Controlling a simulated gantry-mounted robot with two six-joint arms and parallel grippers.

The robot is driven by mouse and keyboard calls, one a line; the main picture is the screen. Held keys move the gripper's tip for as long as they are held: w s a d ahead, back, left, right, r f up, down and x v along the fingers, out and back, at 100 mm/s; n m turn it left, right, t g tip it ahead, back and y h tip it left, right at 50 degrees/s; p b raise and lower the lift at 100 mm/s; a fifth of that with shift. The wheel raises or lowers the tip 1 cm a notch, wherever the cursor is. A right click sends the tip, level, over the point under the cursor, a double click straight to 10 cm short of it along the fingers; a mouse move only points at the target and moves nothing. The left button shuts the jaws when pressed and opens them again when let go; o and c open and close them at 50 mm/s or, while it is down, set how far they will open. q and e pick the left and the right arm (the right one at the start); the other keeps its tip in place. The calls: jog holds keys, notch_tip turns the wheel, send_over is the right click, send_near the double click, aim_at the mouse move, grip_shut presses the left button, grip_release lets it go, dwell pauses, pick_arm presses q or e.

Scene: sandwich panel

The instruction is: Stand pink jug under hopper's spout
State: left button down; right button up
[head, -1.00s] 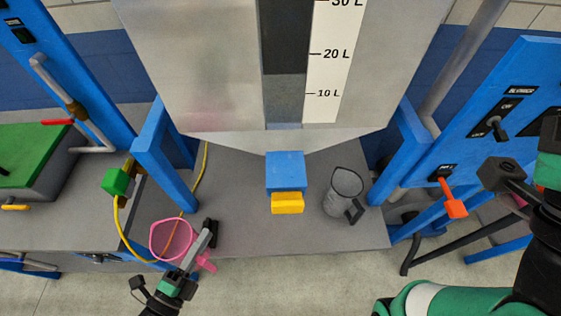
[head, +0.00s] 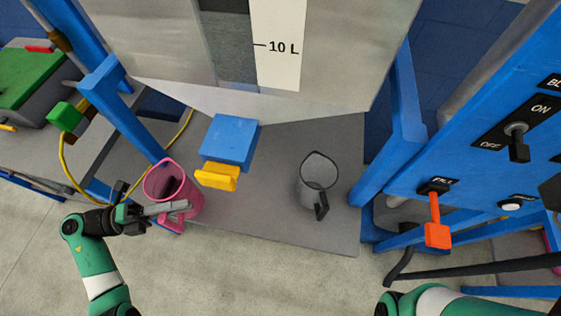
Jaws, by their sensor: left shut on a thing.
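The pink jug (head: 172,184) stands upright, mouth up, at the front left of the grey platform, left of the hopper's spout. My left gripper (head: 165,209) is at its front side and is shut on its handle. The hopper's blue spout block (head: 230,138) with a yellow part (head: 217,177) hangs above the middle of the platform. A grey see-through jug (head: 319,172) stands to the right of the spout. My right gripper is out of view; only part of my right arm shows at the lower right.
The grey platform (head: 265,195) is bare below the spout. Blue posts (head: 402,110) stand at both sides. A blue panel (head: 460,170) with an orange lever (head: 437,234) and switches is on the right. A yellow hose (head: 85,183) runs at the left.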

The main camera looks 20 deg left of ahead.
pick_arm(q)
jog(key=f+b+x, duration=0.1)
jog(key=b+x, duration=0.1)
jog(key=x, duration=0.7)
jog(key=f+b+x, duration=0.2)
jog(key=x, duration=0.6)
jog(key=shift+d+f+b, duration=0.25)
jog(key=shift+d+b, duration=0.1)
jog(key=shift+b, duration=0.05)
jog(key=c, duration=0.9)
grip_release()
jog(key=shift+w, duration=0.1)
jog(key=p+v, duration=0.3)
jog(key=v, duration=0.9)
